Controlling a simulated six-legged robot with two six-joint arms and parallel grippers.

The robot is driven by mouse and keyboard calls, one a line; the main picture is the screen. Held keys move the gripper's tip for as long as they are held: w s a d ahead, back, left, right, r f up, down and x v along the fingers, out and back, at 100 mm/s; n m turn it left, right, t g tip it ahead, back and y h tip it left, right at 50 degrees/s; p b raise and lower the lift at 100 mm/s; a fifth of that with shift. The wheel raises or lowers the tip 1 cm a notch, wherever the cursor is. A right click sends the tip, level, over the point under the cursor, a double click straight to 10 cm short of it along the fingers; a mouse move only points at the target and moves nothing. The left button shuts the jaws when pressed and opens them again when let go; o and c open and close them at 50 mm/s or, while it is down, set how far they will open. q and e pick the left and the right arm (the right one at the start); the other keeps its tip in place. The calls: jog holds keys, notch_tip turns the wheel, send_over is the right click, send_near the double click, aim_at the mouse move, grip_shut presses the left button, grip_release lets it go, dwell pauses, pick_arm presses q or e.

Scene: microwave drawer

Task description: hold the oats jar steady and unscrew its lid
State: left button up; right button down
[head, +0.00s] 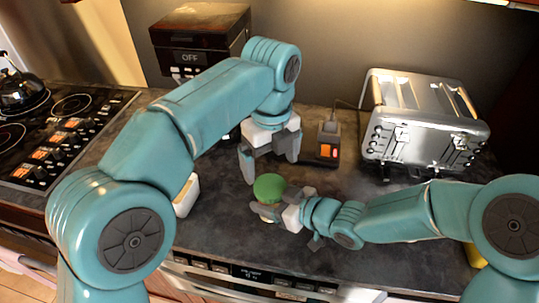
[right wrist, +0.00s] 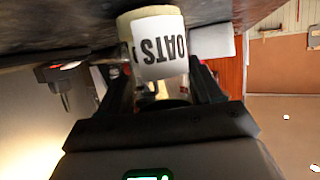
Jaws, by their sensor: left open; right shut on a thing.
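The oats jar (right wrist: 158,50) shows upside down in the right wrist view, with a white label reading OATS. In the head view its round green lid (head: 269,187) is on top, and most of the jar's body is hidden under the lid and behind my right gripper. My right gripper (head: 265,211) is shut on the jar's body from the right, with a finger on each side in the right wrist view. My left gripper (head: 268,161) is open and points down, just behind and above the lid, with nothing between its fingers.
A silver toaster (head: 420,125) stands at the back right. A small dark device with an orange light (head: 328,142) sits behind the jar. A white container (head: 186,196) stands left of it. A dark box marked OFF (head: 200,38) is at the back. A stove (head: 60,130) is at left.

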aim_at(270, 186)
pick_arm(q)
notch_tip(270, 186, down, 7)
jog(key=shift+r, duration=0.15)
jog(key=c, duration=1.1)
jog(key=n, duration=1)
